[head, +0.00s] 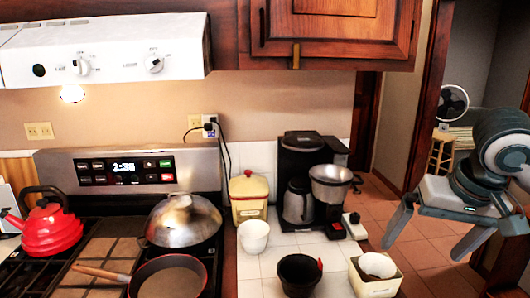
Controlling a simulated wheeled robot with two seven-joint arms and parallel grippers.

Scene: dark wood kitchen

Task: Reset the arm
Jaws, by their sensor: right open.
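My right gripper (434,238) is at the right side of the head view, at the end of my right arm. Its two fingers are spread wide apart with nothing between them. It hangs in the air to the right of the white counter, in front of the tiled floor. It appears clear of the objects on the counter. My left gripper is not in view.
The counter (330,250) holds a coffee maker (310,185), a yellow canister (248,197), a white bowl (253,236), a black cup (299,274) and a square container (374,287). A stove with a red kettle (47,226), wok (184,222) and pan (168,281) is left. A wooden cabinet (330,28) hangs above.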

